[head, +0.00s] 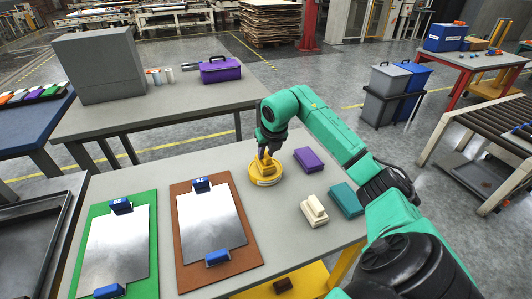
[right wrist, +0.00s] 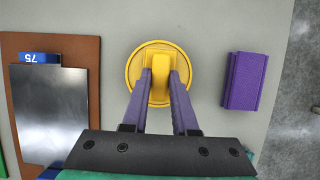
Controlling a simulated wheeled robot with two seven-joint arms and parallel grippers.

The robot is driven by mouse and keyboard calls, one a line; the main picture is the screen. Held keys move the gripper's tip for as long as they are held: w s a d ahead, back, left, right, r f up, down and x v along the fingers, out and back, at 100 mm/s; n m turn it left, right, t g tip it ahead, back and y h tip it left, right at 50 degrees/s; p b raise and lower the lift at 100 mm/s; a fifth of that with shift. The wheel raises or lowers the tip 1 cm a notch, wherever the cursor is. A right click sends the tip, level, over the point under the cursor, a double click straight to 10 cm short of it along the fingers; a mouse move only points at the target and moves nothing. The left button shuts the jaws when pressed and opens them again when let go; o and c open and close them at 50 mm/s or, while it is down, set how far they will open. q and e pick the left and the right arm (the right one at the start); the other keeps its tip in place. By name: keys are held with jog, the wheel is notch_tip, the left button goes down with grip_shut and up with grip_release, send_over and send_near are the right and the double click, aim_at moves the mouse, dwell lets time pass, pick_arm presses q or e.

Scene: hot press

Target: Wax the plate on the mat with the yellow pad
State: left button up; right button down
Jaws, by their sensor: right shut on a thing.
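The yellow pad (head: 265,167) has a raised handle and is at a round yellow dish (head: 264,182) on the table; the right wrist view shows the pad (right wrist: 159,60) over the middle of the dish (right wrist: 136,85). I cannot tell if it touches the dish's bottom. My right gripper (head: 265,153) is shut on the pad's handle from above. A shiny metal plate (head: 210,222) lies on a brown mat (head: 254,255), held by blue clamps (head: 217,257). Another plate (head: 117,245) lies on a green mat (head: 145,199), also with blue clamps. My left gripper is out of view.
Right of the dish lie a purple block (head: 309,159), a teal block (head: 346,199) and a cream pad with a handle (head: 314,210). A grey table behind holds a grey box (head: 100,65) and a purple toolbox (head: 220,70). Bare tabletop lies between brown mat and cream pad.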

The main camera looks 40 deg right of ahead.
aim_at(266, 155)
jog(key=shift+f+b, duration=0.3)
jog(key=shift+f, duration=0.2)
dwell(1.0)
jog(key=shift+r, duration=0.1)
notch_tip(266, 155, up, 7)
jog(key=p, duration=0.6)
dwell(0.6)
